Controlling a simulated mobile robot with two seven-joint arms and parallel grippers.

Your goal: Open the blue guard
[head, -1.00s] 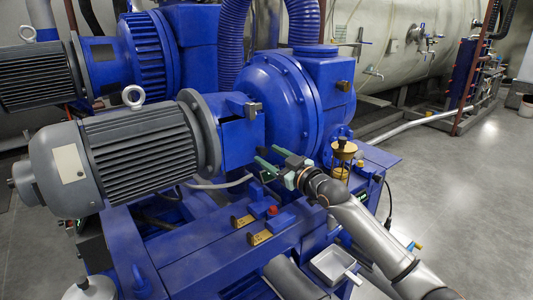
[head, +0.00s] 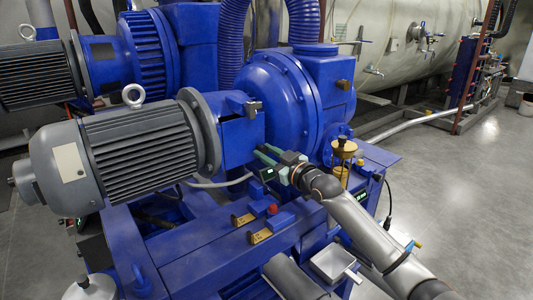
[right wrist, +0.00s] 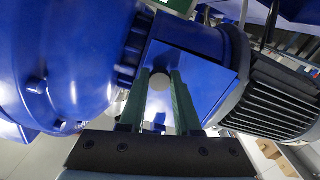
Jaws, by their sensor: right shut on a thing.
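The blue guard (head: 238,138) is a boxy cover between the grey motor and the round blue housing. It looks closed in the head view. My right gripper (head: 263,155) reaches the guard's lower right corner. In the wrist view its green fingers (right wrist: 160,88) are on both sides of the knob and shut on it. The exact contact is partly hidden. My left gripper is not in view.
The grey motor (head: 130,160) stands left of the guard and the blue housing (head: 275,100) right of it. A brass-topped fitting (head: 343,148) stands close to my right forearm. A small metal tray (head: 330,262) is below. The floor (head: 470,190) at right is clear.

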